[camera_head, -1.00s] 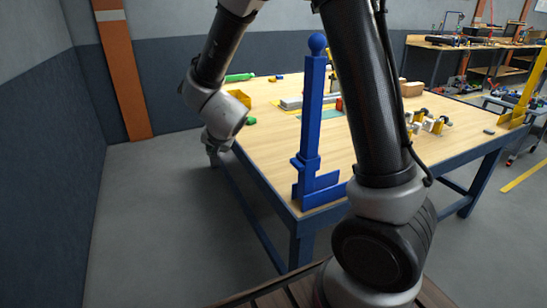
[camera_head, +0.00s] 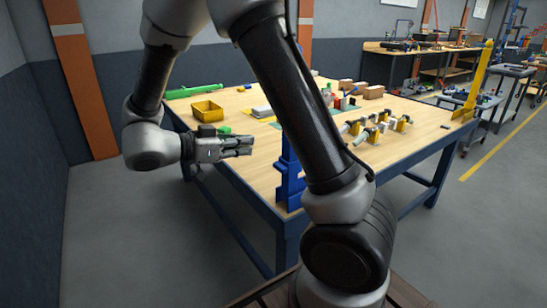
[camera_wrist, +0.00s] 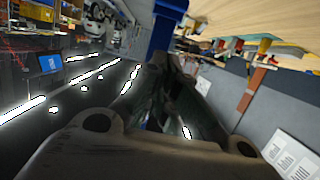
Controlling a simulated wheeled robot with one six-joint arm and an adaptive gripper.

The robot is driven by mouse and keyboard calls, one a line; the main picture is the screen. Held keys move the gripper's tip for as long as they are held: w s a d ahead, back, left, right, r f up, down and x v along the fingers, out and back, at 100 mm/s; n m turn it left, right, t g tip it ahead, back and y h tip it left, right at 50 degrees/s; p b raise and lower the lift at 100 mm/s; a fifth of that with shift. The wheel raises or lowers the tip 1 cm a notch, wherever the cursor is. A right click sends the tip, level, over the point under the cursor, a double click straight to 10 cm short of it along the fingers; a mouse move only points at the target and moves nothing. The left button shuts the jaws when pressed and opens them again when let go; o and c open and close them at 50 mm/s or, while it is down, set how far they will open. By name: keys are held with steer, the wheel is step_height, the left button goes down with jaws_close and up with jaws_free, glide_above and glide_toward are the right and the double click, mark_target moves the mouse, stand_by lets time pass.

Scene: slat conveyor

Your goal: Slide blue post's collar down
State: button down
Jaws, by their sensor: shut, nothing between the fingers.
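The blue post (camera_head: 286,146) stands upright at the near corner of the table; my arm hides its top and right side in the head view. Its blue collar (camera_head: 289,167) sits low on the post, just above the base (camera_head: 291,196). My gripper (camera_head: 250,147) is shut and empty, level, pointing right toward the post from the left, with a gap between them. In the wrist view my fingers (camera_wrist: 168,75) are dark and close together, and the blue post (camera_wrist: 163,38) shows beyond them.
The wooden table (camera_head: 252,180) carries a yellow bin (camera_head: 207,110), a green cylinder (camera_head: 194,91), yellow-and-grey parts (camera_head: 383,127) and cardboard boxes (camera_head: 373,92). Floor left of the table is clear.

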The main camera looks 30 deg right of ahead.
glide_above(284, 176)
steer(key=a, duration=0.4)
step_height(284, 176, down, 6)
steer(key=shift+d+f, duration=0.15)
steer(key=shift+f, duration=0.1)
steer(key=shift+s, duration=0.1)
step_height(284, 176, down, 8)
steer(key=shift+r, duration=0.2)
